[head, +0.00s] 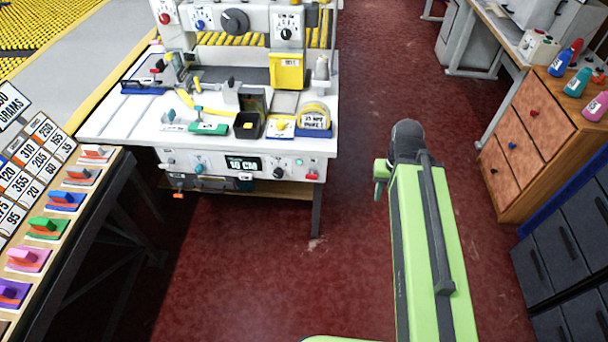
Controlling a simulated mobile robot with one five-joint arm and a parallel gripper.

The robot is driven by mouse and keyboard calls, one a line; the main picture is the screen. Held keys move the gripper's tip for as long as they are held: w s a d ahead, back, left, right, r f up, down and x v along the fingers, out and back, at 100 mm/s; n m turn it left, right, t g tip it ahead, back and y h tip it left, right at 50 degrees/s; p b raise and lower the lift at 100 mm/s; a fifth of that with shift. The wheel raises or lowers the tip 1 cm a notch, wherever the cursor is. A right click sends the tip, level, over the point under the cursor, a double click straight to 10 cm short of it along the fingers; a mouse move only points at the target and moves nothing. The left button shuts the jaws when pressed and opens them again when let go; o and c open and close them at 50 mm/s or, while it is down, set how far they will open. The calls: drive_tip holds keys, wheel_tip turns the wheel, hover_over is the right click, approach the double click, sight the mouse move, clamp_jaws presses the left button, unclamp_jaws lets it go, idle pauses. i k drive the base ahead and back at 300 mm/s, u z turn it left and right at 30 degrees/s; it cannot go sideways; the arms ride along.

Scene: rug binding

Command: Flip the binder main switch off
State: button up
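The binder is a white machine table (125,128) at the upper middle of the head view, with an upright machine head (222,47) at its back. Its front panel carries a teal knob (198,169), a "10 CM" display (243,163) and a red control (313,177) at the right end. An orange-red part (178,186) hangs under the panel at the left. I cannot tell which control is the main switch. My green arm reaches up from the bottom right. My gripper (381,178), at its far end, is right of the binder and apart from it; its fingers are not clear.
A rack of coloured switch-like blocks (64,200) stands at the left. A wooden drawer cabinet (535,140) with coloured bottles (577,82) on top and dark drawers (565,250) stand at the right. The red floor (255,265) between is clear. A table leg (316,210) stands at the binder's front right.

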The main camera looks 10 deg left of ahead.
sight(312, 176)
drive_tip(key=u, duration=0.5)
drive_tip(key=i, duration=0.7)
drive_tip(key=k, duration=0.75)
drive_tip(key=u, duration=0.25)
drive_tip(key=i, duration=0.9)
drive_tip(key=u, duration=0.6)
drive_tip(key=k, duration=0.35)
drive_tip(key=u, duration=0.45)
